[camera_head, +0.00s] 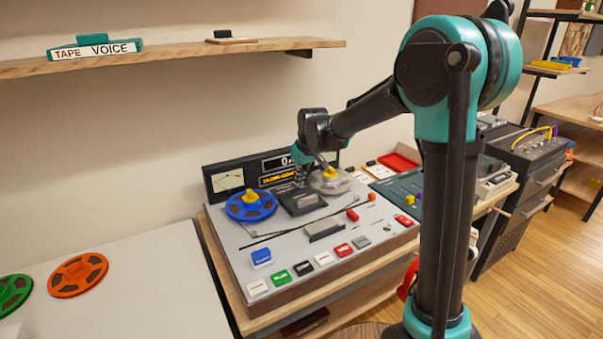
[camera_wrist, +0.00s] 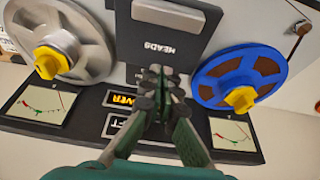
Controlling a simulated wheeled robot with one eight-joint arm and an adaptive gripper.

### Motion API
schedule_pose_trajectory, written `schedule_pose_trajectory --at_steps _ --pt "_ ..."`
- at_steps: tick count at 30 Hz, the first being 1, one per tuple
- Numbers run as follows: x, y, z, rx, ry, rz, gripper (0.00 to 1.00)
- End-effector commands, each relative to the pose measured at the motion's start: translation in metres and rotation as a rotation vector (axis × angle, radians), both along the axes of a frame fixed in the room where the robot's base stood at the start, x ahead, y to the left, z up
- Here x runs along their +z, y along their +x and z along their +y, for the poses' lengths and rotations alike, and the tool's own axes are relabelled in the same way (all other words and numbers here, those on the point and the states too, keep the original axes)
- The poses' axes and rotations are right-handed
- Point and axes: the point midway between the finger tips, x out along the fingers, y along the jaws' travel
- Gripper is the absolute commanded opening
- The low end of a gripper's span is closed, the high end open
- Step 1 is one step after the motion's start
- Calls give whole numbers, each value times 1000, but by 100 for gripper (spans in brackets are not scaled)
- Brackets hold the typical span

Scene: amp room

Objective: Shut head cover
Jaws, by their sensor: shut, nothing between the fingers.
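The head cover is a dark plate with a grey bar on it, between the two reels of the tape machine (camera_head: 230,222). In the head view the cover (camera_head: 289,204) sits just in front of the meter panel. In the wrist view the cover (camera_wrist: 190,45) shows upside-down lettering "HEADS". I cannot tell whether it lies fully flat or is slightly raised. My gripper (camera_wrist: 157,86) is shut and empty, by the cover's edge on the meter side. Contact with it is not clear. In the head view my wrist hangs over the back of the machine and the fingertips are hard to make out.
A blue reel (camera_head: 251,212) and a grey reel (camera_wrist: 92,45) flank the cover, each with a yellow hub. A grey block (camera_head: 325,231) and several coloured buttons are in front. The meter panel (camera_head: 226,180) stands behind. A wall shelf (camera_head: 180,57) is above left.

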Motion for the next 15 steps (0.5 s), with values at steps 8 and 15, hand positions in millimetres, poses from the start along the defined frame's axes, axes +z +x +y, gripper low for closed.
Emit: schedule_pose_trajectory --at_steps 8,15 --pt "-39 11 7 0 0 0 0" --pt "-36 -14 -10 -1 0 0 0"
